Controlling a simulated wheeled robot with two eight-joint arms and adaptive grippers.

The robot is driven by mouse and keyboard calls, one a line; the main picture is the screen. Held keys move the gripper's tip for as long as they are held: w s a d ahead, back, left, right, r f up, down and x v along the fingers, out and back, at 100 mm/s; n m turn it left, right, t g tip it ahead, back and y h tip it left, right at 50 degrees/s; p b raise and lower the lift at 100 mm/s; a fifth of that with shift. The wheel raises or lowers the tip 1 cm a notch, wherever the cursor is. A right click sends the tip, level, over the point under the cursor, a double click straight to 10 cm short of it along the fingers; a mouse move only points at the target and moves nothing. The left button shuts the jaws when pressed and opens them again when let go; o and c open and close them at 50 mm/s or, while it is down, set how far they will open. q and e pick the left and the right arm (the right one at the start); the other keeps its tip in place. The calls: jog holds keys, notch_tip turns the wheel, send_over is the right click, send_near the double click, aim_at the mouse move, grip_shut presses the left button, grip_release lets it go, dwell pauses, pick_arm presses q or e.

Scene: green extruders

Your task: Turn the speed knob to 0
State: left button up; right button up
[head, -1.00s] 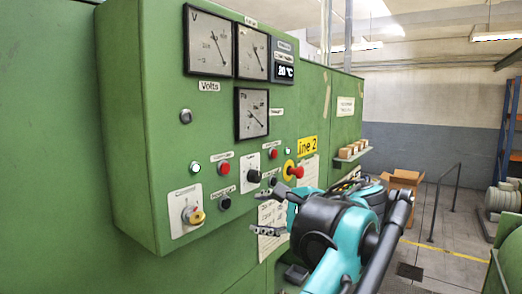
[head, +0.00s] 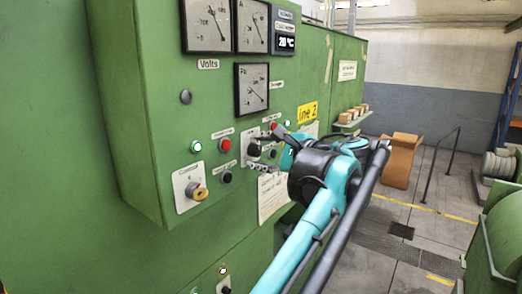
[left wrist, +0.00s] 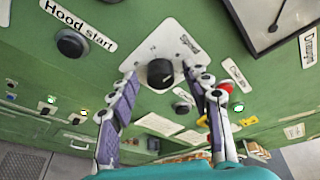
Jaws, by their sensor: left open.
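A black knob on a white plate sits on the green control panel (head: 140,90); it is the knob (left wrist: 160,73) in the left wrist view, where its plate (left wrist: 163,44) is tilted and its label is too small to read. My left gripper (head: 266,150) is open in front of this knob in the head view, partly covering it. In the left wrist view the two purple-padded fingers stand on either side of the knob, with a gap on each side. I cannot tell its exact setting. My right gripper is not in view.
A brass-coloured knob (head: 200,193) on a white plate is at the panel's lower left. Nearby are a red button (head: 225,146), a lit green lamp (head: 196,146) and a black button (head: 226,177). A "Hood start" button (left wrist: 70,43) is left of the knob. Gauges are above.

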pick_arm(q)
grip_shut()
